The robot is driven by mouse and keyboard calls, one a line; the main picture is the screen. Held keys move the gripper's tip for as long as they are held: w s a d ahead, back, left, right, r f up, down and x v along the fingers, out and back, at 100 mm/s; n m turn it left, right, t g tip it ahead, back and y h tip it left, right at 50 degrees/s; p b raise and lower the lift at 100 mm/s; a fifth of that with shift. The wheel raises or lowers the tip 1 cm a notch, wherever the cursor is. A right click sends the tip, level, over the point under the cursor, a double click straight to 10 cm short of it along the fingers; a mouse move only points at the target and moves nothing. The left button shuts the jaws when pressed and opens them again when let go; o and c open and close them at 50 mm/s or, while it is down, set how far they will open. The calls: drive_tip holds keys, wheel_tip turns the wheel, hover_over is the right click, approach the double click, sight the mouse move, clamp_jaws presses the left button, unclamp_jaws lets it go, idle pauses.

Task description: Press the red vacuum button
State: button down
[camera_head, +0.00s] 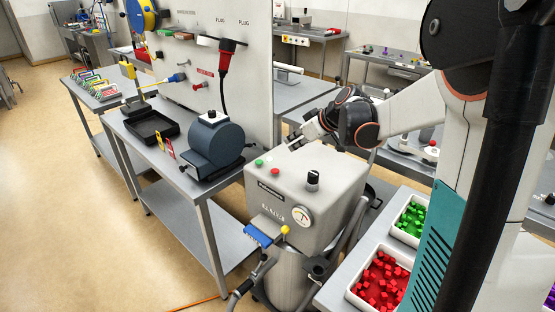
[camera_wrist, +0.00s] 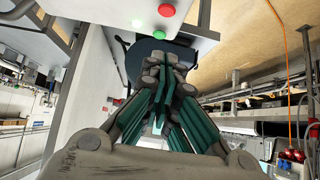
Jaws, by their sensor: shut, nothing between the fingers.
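The red button (camera_head: 275,171) is a small round cap on the sloped top of the grey vacuum machine (camera_head: 330,185). A green button (camera_head: 259,162) is beside it. My gripper (camera_head: 292,145) is above the back edge of the machine's top, behind the buttons and apart from the red one. In the wrist view, my gripper's fingers (camera_wrist: 165,62) are shut with nothing held.
A black knob (camera_head: 313,181) and a gauge (camera_head: 302,216) are on the machine. A blue-grey motor-like unit (camera_head: 213,150) stands on the table to the left. Trays of red cubes (camera_head: 352,290) and green cubes (camera_head: 394,231) are at right. An upright panel (camera_head: 255,80) rises behind.

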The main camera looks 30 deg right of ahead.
drive_tip(key=b, duration=0.3)
hover_over(277, 171)
drive_tip(key=f, duration=0.7)
drive_tip(key=shift+s, duration=0.2)
drive_tip(key=shift+w+f, duration=0.2)
drive_tip(key=shift+f, duration=1.05)
drive_tip(key=shift+s+f+b, duration=0.1)
drive_tip(key=shift+f+b, duration=0.4)
drive_tip(key=shift+f, duration=0.25)
drive_tip(key=shift+a, duration=0.1)
